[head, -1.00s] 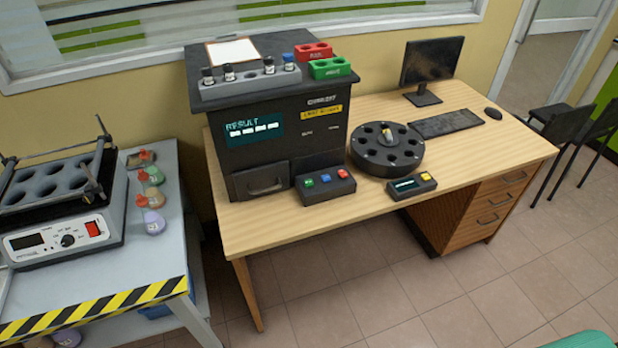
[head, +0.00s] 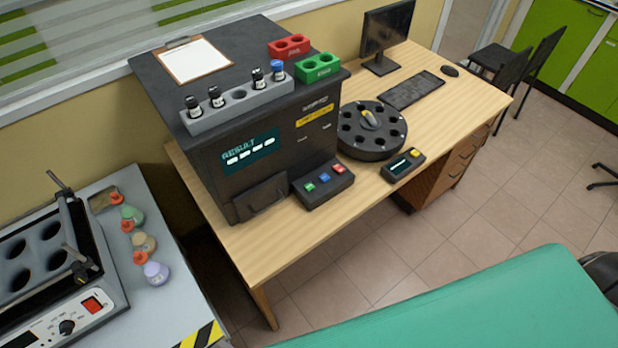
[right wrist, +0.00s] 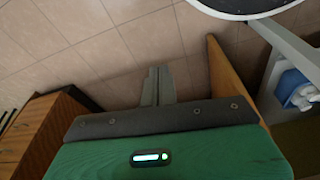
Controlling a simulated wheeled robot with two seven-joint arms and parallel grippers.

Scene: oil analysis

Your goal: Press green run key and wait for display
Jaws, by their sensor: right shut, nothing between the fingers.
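The analyser (head: 215,185) is a large dark box on the wooden desk. Its control panel (head: 325,200) stands in front of it with a green key (head: 310,187), a blue key and a red key. The display (head: 250,151) on its front reads RESULT above a row of white dashes. My right gripper (right wrist: 157,75) shows in the right wrist view, with its fingers together and empty, over the floor near wooden furniture. Neither gripper shows in the head view. The green key is not seen in the right wrist view.
A round black carousel (head: 372,130) and a small console with a yellow key (head: 403,165) stand right of the panel. A bottle rack (head: 240,103) sits on the analyser. A teal surface (head: 500,300) fills the lower right.

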